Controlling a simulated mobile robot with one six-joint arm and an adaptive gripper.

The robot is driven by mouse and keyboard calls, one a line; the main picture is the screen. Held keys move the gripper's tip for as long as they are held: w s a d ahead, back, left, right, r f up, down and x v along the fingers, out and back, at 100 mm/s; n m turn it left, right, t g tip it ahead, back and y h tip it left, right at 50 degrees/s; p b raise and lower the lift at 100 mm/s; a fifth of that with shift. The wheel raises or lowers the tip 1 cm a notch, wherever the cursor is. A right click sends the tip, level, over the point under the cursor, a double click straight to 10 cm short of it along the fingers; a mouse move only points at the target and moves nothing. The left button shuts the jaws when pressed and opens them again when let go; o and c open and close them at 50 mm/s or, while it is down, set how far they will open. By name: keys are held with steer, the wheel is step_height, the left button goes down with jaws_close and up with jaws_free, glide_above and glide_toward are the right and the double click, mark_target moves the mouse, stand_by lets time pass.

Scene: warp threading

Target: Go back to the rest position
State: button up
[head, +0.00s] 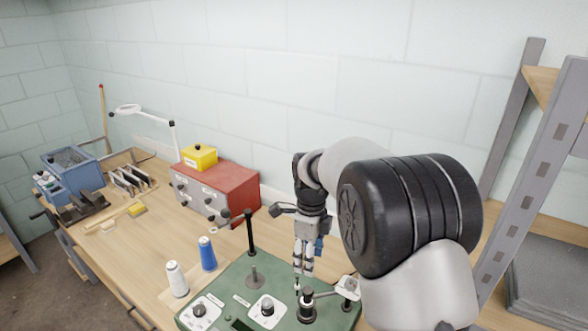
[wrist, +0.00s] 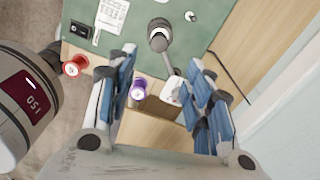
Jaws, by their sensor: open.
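My gripper (head: 303,262) points down over the back right part of the green board (head: 232,281) in the head view. Its fingers look close together from that side. In the wrist view, my gripper (wrist: 163,85) has its blue-and-grey fingers wide apart, with nothing held between them. A purple-topped spool (wrist: 138,90) and a white part (wrist: 173,90) show beyond the gap between the fingers. The green board (wrist: 195,40) fills the top of that view.
A white spool (head: 176,279) and a blue spool (head: 207,254) stand left of the board. A black post (head: 249,232) rises from it. A red box (head: 222,186), yellow block (head: 200,157) and blue machine (head: 73,172) stand farther left. A metal shelf frame (head: 530,165) is at right.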

steer(key=s+d+r+n+t+b, duration=0.1)
steer(key=s+d+r+n+b, duration=0.3)
steer(key=s, duration=0.3)
steer(key=s+d+r+n+t+b, duration=0.1)
steer(key=s+r+n, duration=0.3)
steer(key=s+n, duration=0.3)
steer(key=s+d+f+n+t+b, duration=0.1)
steer(key=s+f+n+b, duration=0.1)
steer(key=s+n, duration=0.4)
steer(key=s+d+f+n+t+b, duration=0.1)
steer(key=s+d+f+n+b, duration=0.1)
steer(key=s+n, duration=0.4)
steer(key=s+f, duration=0.1)
steer(key=s, duration=0.4)
steer(key=shift+s+f+t+b, duration=0.15)
steer(key=shift+s+t+b, duration=0.15)
